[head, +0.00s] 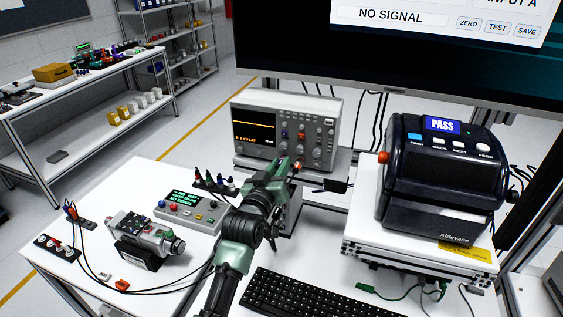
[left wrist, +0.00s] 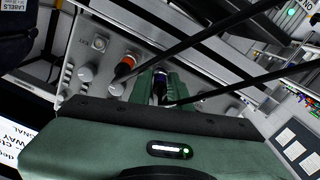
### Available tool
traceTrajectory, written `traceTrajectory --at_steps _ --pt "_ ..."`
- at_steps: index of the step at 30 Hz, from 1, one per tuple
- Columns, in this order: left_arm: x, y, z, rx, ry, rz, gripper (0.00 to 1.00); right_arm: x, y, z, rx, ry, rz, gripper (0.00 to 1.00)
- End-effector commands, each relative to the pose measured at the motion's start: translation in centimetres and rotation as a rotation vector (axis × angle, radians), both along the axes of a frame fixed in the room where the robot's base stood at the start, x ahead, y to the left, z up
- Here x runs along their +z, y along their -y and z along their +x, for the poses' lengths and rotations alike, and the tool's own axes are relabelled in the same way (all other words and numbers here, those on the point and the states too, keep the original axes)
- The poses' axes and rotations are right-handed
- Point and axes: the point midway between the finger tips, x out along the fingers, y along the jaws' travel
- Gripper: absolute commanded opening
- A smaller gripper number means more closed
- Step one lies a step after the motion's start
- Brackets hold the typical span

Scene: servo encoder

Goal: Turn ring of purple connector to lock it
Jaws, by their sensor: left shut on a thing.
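The purple connector (left wrist: 161,88) shows in the left wrist view as a dark, purplish plug at the instrument's front panel. My left gripper (left wrist: 160,84) is shut on it, with one green finger on each side. How far its ring is turned cannot be seen. In the head view my left gripper (head: 290,166) reaches the lower right front of the grey oscilloscope (head: 322,118) and hides the purple connector. My right gripper is not in view.
A black keyboard (head: 315,296) lies at the front. A servo motor (head: 145,243) and a small display box (head: 188,209) stand on the left table. A black device reading PASS (head: 440,175) stands at right. Black cables (left wrist: 215,37) cross close to my gripper.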

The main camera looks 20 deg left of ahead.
Motion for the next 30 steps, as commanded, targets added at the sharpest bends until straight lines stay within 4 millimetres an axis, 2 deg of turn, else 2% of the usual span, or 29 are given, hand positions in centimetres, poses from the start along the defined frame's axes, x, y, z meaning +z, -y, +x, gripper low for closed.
traceTrajectory --at_steps 30 --pt "0.3 0.1 0.0 -0.001 0.023 0.579 0.00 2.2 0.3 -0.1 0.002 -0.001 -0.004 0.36"
